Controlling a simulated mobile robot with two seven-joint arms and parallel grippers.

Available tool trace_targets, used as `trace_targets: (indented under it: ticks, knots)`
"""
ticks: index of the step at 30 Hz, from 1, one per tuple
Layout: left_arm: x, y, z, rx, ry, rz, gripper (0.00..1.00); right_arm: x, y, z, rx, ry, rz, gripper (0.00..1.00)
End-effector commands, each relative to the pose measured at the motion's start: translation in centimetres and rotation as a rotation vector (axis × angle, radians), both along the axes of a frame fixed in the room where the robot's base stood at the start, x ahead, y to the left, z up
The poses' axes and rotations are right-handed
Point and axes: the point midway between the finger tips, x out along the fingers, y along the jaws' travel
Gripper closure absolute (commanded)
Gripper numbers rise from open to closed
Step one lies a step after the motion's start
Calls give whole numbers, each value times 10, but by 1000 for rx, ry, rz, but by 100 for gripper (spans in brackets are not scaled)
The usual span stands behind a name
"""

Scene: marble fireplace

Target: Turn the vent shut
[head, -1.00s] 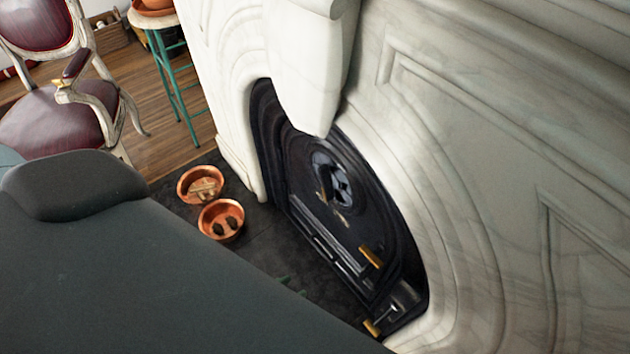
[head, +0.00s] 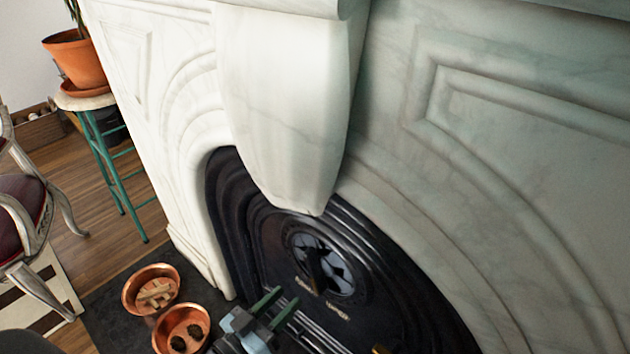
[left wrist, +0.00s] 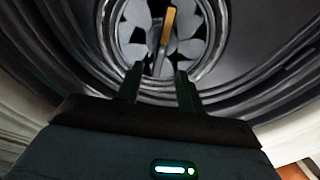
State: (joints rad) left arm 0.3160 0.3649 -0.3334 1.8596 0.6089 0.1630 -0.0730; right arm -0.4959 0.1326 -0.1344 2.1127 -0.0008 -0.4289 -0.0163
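The round vent (head: 335,271) sits in the black arched fireplace insert, below the white marble keystone. Pale petal shapes alternate with dark ones inside its ring. In the left wrist view, the vent (left wrist: 130,32) fills the top middle, and a handle with a brass-coloured end (left wrist: 168,24) crosses it. My left gripper (head: 279,298) is in front of the insert, lower left of the vent in the head view. Its two dark green fingers (left wrist: 159,72) are apart, with nothing between them. They point at the vent, and the handle appears beyond the tips. My right gripper is not in view.
The white marble surround (head: 480,180) encloses the insert, and its keystone (head: 285,110) juts out above the vent. Two copper bowls, one with wooden pieces (head: 150,288) and one with dark lumps (head: 181,328), stand on the dark hearth. A chair and a plant stool are at left.

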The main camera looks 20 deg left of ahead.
Motion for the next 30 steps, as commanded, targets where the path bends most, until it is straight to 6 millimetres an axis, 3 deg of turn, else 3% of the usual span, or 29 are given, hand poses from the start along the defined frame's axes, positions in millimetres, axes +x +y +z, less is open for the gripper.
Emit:
trace_targets:
  ticks: [18, 30]
  knots:
    - [67, -25, -1, -1, 2, 1, 63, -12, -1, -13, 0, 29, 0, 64]
    - [72, -26, -1, 1, 3, 0, 65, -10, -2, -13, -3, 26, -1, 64]
